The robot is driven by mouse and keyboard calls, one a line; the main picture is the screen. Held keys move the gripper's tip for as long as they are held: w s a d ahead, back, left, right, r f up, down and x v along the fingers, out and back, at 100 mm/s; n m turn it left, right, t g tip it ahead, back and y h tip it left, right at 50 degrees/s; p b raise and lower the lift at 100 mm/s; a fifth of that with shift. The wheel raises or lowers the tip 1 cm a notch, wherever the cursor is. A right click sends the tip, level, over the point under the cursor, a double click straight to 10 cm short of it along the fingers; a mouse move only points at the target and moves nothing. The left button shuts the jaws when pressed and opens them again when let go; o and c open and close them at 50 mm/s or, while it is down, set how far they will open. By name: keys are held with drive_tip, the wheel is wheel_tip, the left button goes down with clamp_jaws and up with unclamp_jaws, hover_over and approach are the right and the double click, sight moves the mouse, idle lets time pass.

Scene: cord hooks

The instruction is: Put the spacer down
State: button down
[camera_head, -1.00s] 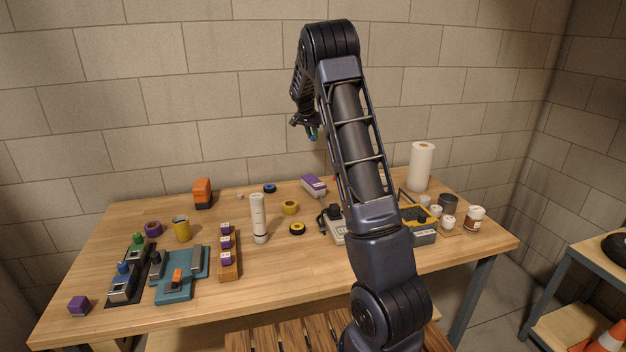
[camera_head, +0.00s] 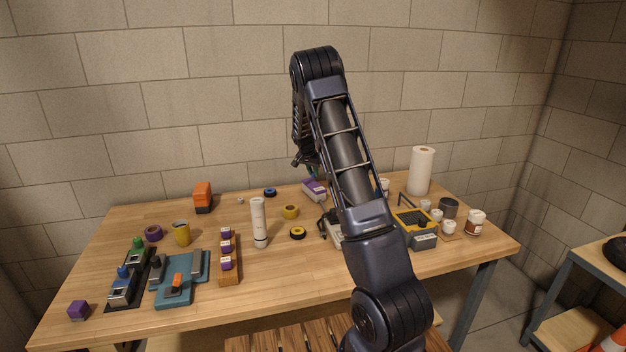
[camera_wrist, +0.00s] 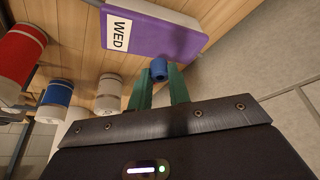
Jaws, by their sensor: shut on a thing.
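In the wrist view a small blue spacer (camera_wrist: 159,70) sits between the green fingertips of my gripper (camera_wrist: 160,80), which is shut on it. A purple box labelled WED (camera_wrist: 185,37) lies just beyond the spacer there; I cannot tell whether they touch. In the head view the purple box (camera_head: 312,190) is at the back of the table, and my gripper (camera_head: 318,174) is over that area, mostly hidden by my arm. The spacer cannot be made out in the head view.
The wooden table (camera_head: 130,215) holds a white cylinder (camera_head: 259,222), yellow ring (camera_head: 291,211), black-and-yellow ring (camera_head: 298,233) and blue ring (camera_head: 270,192). Jars and a paper roll (camera_head: 421,171) stand right. In the wrist view several banded containers (camera_wrist: 60,93) are at left.

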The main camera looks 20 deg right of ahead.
drive_tip(key=shift+f, duration=1.75)
drive_tip(key=c, duration=1.3)
unclamp_jaws()
drive_tip(key=shift+f, duration=0.1)
drive_tip(key=v, duration=1.2)
drive_tip(key=s+r+n+y, duration=0.1)
drive_tip(key=s+r+n, duration=0.1)
drive_tip(key=s+r, duration=0.9)
drive_tip(key=s+r+n+y, duration=0.1)
drive_tip(key=s+r, duration=0.2)
drive_tip(key=s, duration=0.5)
drive_tip(key=s+r+n+y, duration=0.1)
drive_tip(key=s+r, duration=0.2)
drive_tip(key=s, duration=0.6)
drive_tip(key=s+n, duration=0.1)
drive_tip(key=s, duration=0.7)
drive_tip(key=s+a+n+t, duration=0.1)
drive_tip(key=s+n, duration=0.1)
drive_tip(key=s, duration=0.7)
drive_tip(key=s+a+f+n, duration=0.1)
drive_tip(key=s+n, duration=0.1)
drive_tip(key=s, duration=0.6)
drive_tip(key=shift+s+a+f, duration=0.1)
drive_tip(key=shift+s, duration=0.1)
